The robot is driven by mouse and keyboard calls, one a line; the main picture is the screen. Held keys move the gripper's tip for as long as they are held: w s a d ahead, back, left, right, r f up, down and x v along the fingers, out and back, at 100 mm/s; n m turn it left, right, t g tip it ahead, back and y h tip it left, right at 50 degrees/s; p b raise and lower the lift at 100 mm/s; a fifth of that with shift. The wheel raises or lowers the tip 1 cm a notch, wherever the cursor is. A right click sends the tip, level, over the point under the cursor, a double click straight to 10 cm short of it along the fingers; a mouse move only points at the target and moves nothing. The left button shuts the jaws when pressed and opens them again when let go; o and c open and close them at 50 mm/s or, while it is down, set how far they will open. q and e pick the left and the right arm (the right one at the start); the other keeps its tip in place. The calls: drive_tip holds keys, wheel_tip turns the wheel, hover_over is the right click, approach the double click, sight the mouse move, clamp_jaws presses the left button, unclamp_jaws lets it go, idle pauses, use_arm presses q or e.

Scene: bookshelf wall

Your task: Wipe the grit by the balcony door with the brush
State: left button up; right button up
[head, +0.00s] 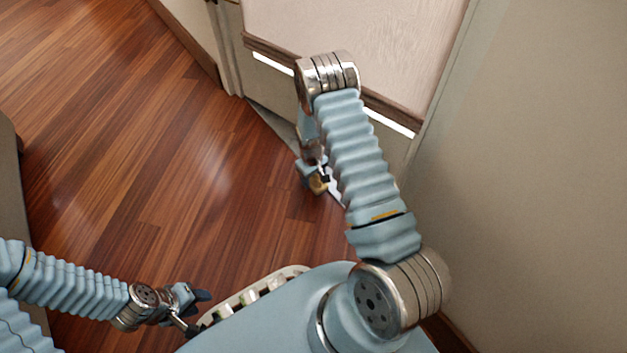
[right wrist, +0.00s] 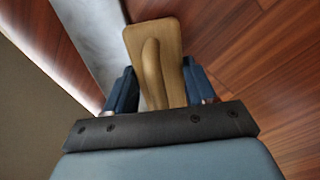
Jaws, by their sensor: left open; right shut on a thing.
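My right gripper (head: 318,176) is low over the floor near the door sill, below the bent right arm. It is shut on the wooden brush (right wrist: 172,42); in the right wrist view the blue fingers stand on both sides of its raised grip. The brush's bristles are hidden under its block, and I cannot tell whether they touch the floor. The pale door panel (head: 355,30) with a brown lower edge is at the top of the head view. I cannot make out any grit. My left gripper (head: 197,311) is open at the lower left, with nothing seen in it.
A pale sill strip (right wrist: 85,35) runs beside the brush. The reddish wood floor (head: 150,130) is clear in the middle and left. A beige wall (head: 530,170) closes off the right side. A dark edge of some furniture (head: 12,190) shows at far left.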

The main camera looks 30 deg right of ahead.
drive_tip(key=shift+r+p, duration=1.4)
drive_tip(key=shift+r, duration=1.25)
use_arm(q)
drive_tip(key=r, duration=0.1)
drive_tip(key=s+r, duration=0.1)
drive_tip(key=r, duration=0.1)
